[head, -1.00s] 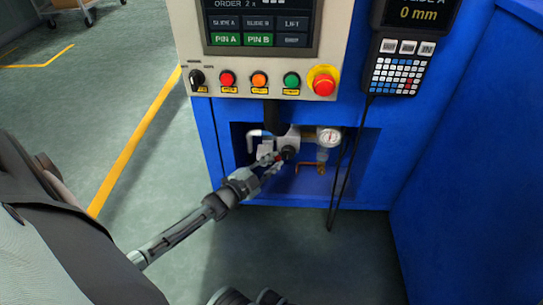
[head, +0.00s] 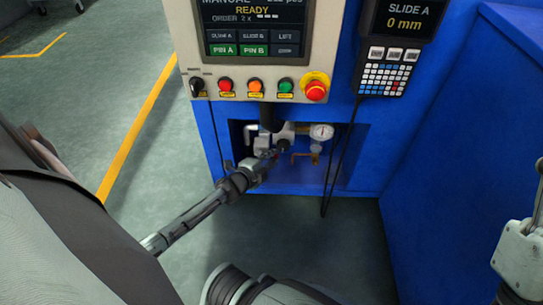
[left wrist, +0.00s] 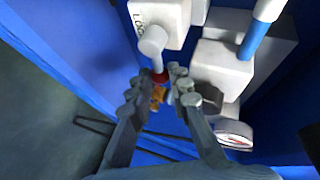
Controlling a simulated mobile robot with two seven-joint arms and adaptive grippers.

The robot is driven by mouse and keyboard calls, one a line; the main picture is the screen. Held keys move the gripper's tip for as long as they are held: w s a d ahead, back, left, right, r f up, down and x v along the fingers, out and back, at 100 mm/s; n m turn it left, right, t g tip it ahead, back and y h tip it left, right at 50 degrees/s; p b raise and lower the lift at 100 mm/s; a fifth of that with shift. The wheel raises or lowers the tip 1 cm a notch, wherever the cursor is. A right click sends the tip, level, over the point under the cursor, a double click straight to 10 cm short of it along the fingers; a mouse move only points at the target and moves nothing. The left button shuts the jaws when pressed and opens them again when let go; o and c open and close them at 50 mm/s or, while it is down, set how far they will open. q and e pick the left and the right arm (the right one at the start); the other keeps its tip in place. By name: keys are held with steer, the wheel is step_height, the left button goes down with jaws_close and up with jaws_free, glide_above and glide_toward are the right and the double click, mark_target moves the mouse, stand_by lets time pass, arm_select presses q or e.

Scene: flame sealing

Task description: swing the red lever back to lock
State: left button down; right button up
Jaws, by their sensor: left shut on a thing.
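The red lever (left wrist: 160,76) shows in the left wrist view as a short red piece at the end of a white-grey round fitting, below a white block with partly readable lettering. My left gripper (left wrist: 169,85) is shut on it, with a fingertip on each side. In the head view the left gripper (head: 272,157) reaches into the recess of the blue machine. Its fingers hide most of the lever there, so the lever's exact angle is hard to tell. My right gripper is not in view; only a grey part of my right arm shows at the right edge.
A pressure gauge (head: 321,132) and a copper pipe (head: 306,156) sit right of the valve in the recess. The button panel (head: 212,86) is above. A pendant (head: 388,77) hangs at right with its cable beside the recess. The floor at left is clear.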

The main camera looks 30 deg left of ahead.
arm_select(q)
steer(key=c, duration=1.4)
jaws_free()
steer(key=v, duration=1.2)
steer(key=shift+d, duration=0.1)
